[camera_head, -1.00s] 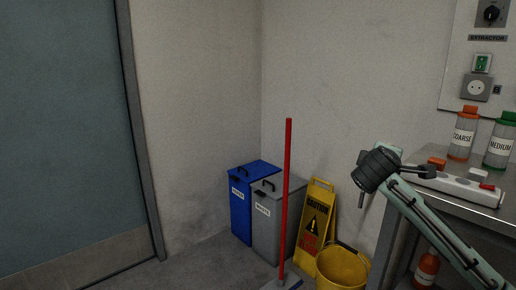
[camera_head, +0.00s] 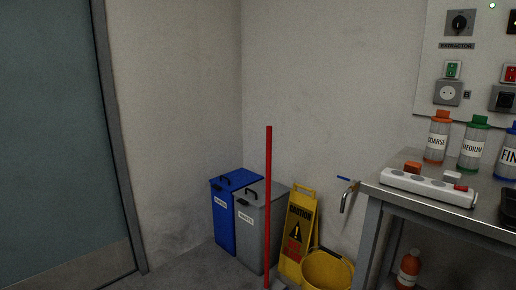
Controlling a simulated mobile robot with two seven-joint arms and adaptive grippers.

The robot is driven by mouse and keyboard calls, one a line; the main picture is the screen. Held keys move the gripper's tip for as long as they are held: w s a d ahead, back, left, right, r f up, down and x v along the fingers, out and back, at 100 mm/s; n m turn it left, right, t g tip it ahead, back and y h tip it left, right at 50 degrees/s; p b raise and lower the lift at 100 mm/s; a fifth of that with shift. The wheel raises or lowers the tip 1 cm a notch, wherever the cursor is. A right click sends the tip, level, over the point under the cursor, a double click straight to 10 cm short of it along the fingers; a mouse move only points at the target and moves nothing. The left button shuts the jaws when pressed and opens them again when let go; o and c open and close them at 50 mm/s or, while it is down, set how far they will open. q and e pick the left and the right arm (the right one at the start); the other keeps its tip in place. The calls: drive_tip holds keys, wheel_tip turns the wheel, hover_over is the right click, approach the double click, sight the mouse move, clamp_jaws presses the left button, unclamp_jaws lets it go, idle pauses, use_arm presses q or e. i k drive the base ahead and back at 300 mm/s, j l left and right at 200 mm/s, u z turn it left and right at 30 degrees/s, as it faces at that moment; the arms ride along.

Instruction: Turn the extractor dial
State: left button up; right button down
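The extractor dial (camera_head: 460,23) is a black rotary knob on a grey plate, high on the wall panel at the upper right. A dark label reading EXTRACTOR (camera_head: 457,45) sits just below it. Neither of my grippers shows in the head view now, so I cannot see whether they are open or shut.
Below the dial are a green switch (camera_head: 452,69) and a socket (camera_head: 448,93). A metal bench (camera_head: 400,204) holds labelled bottles (camera_head: 437,136) and a power strip (camera_head: 428,187). Bins (camera_head: 235,225), a red pole (camera_head: 268,200), a caution sign (camera_head: 297,230) and a yellow bucket (camera_head: 327,270) stand left of it.

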sight(460, 22)
drive_tip(key=z, duration=1.65)
